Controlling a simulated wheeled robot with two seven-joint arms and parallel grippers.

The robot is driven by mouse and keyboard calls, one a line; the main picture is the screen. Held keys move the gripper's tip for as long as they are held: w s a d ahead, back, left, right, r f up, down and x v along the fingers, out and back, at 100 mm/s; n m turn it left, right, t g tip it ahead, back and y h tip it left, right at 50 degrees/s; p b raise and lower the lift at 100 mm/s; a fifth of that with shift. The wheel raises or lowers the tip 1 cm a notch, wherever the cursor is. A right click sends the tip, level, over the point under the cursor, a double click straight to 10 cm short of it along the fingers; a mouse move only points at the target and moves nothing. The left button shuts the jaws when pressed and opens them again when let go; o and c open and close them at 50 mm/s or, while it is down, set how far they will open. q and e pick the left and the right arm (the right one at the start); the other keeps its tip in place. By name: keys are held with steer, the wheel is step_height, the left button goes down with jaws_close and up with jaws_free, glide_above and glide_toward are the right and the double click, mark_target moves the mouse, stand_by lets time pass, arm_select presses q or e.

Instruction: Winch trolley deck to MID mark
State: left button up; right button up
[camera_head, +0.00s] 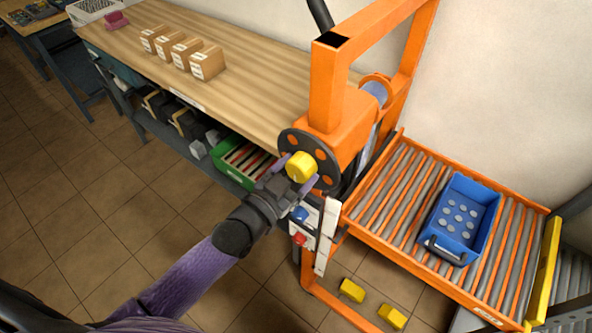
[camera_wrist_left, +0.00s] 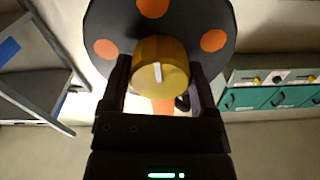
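The winch wheel (camera_head: 327,158) is a black disc with orange spots on the orange trolley frame (camera_head: 327,85). A yellow knob (camera_head: 300,167) sticks out of the wheel; it also fills the middle of the left wrist view (camera_wrist_left: 160,68). My left gripper (camera_head: 299,171) has one finger on each side of the knob, appearing to touch it, so it looks shut on the knob. The trolley deck (camera_head: 386,190) is a bed of grey rollers in an orange frame. A blue crate (camera_head: 445,248) with round grey pieces stands on it. No MID mark is readable. My right gripper is not in view.
A wooden workbench (camera_head: 255,85) with several small boxes (camera_head: 207,63) stands behind the arm, with a green crate (camera_head: 240,163) below. A yellow bar (camera_head: 543,270) borders the deck's right end. Yellow blocks (camera_head: 392,317) are low under the deck. Tiled floor at left is clear.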

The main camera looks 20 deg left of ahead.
arm_select(q)
steer(key=c, duration=0.4)
steer(key=n+p, duration=0.1)
steer(key=n, duration=0.2)
steer(key=shift+n+p, duration=0.5)
steer(key=shift+n, duration=1.3)
steer(key=o, duration=1.1)
